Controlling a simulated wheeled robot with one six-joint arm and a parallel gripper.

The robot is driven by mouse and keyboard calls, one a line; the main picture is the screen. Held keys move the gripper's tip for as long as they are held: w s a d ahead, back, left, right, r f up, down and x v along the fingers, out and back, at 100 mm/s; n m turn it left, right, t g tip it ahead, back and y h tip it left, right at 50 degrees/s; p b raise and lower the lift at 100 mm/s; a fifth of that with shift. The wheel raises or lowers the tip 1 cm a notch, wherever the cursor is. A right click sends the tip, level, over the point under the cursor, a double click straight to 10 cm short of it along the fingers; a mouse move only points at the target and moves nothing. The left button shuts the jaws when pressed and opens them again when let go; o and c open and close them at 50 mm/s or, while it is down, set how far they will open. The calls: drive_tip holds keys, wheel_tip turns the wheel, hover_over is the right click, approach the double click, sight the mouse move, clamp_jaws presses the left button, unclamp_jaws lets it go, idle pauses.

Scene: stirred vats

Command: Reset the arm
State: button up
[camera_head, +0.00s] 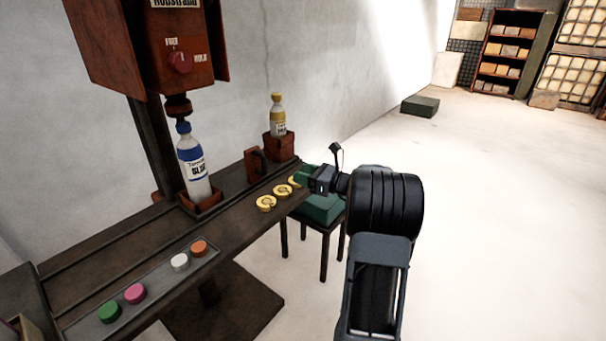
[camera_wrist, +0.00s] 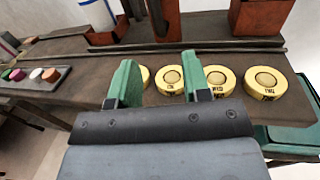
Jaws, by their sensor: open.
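My gripper (camera_wrist: 160,86) shows in the wrist view with its two green fingers apart and nothing between them. In the head view my arm reaches toward the right end of the dark workbench (camera_head: 110,247), and the fingers are hard to make out there. Several yellow discs lie on the bench beyond the fingers, such as one at the right (camera_wrist: 265,82) in the wrist view and one at the left (camera_head: 266,203) in the head view. The left finger partly hides one disc.
A bottle with a blue label (camera_head: 192,166) stands under a red-brown machine (camera_head: 130,45). A yellow-labelled bottle (camera_head: 278,117) stands on a red block (camera_head: 280,147). A tray (camera_head: 85,327) holds coloured caps. A green bin (camera_head: 322,211) sits on a stool.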

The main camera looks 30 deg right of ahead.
idle(0.3)
drive_tip(key=s+a+f+n+g, duration=0.3)
drive_tip(key=s+f+n+g, duration=0.15)
drive_tip(key=f+n, duration=0.2)
drive_tip(key=s+a+r+n+g+h+p, duration=0.25)
drive_tip(key=s+a+n+g+p, duration=0.35)
drive_tip(key=s+a+n+g, duration=0.3)
drive_tip(key=s+a+r+n+t+h+p, duration=0.1)
drive_tip(key=s+a+r+n+h+p, duration=0.2)
drive_tip(key=s+a+r+n+p, duration=0.2)
drive_tip(key=s+a+r+n+h+p, duration=0.3)
drive_tip(key=s+a+r+n+p, duration=0.2)
drive_tip(key=r+n, duration=0.4)
wheel_tip(320, 180, up, 2)
drive_tip(key=shift+s+a+t+h+p, duration=0.2)
drive_tip(key=shift+s+t+h+p, duration=0.15)
drive_tip(key=shift+p, duration=0.55)
